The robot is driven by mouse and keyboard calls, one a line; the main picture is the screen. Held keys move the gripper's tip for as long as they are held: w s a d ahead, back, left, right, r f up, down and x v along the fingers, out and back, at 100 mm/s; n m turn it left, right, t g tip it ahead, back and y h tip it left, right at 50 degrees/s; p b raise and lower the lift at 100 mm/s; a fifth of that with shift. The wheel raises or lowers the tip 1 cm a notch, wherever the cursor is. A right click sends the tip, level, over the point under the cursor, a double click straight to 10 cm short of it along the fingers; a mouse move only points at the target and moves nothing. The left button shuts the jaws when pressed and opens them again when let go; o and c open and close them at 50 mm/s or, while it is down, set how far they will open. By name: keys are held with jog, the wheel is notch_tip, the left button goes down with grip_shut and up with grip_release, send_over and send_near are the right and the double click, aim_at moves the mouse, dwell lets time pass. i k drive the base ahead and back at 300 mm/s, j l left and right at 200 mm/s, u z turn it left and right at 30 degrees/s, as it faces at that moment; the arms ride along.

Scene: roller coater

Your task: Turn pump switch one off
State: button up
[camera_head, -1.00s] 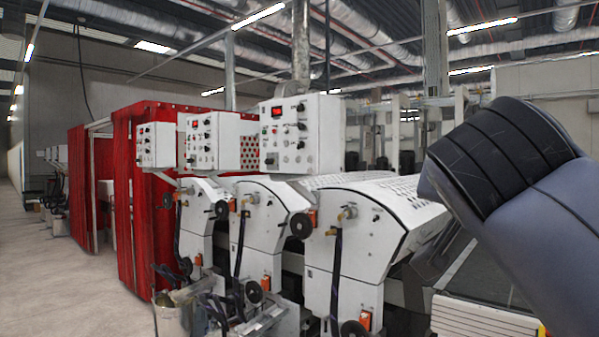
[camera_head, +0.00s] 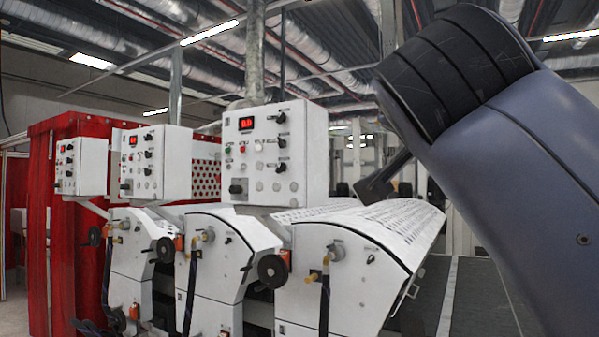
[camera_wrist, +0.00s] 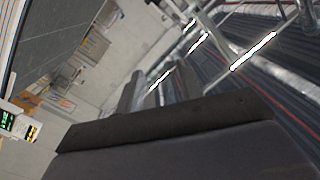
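Three white control panels stand above the coater units in the head view: the nearest (camera_head: 303,150), the middle one (camera_head: 176,163) and the far one (camera_head: 94,167). The nearest has a lit red display (camera_head: 246,123), several black knobs (camera_head: 281,142) at its right, small coloured buttons and a larger dark switch (camera_head: 236,188) at lower left. Labels are too small to read, so I cannot tell which is pump switch one. A dark end part of my gripper (camera_head: 377,187) shows right of the nearest panel, apart from it in the picture.
White coater units with a perforated cover (camera_head: 345,213), handwheels (camera_head: 272,268) and brass valves stand below the panels. A red curtain (camera_head: 38,225) hangs at left. A dark conveyor bed (camera_head: 480,290) lies at right, behind my arm.

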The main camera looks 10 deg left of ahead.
aim_at(282, 167)
jog(key=i+j, duration=0.4)
jog(key=i+j+z, duration=0.1)
jog(key=i+j, duration=0.3)
jog(key=j, duration=0.2)
jog(key=i+j, duration=0.4)
jog(key=j, duration=0.15)
jog(key=i+j+z, duration=0.1)
jog(key=i+j, duration=0.3)
jog(key=j, duration=0.15)
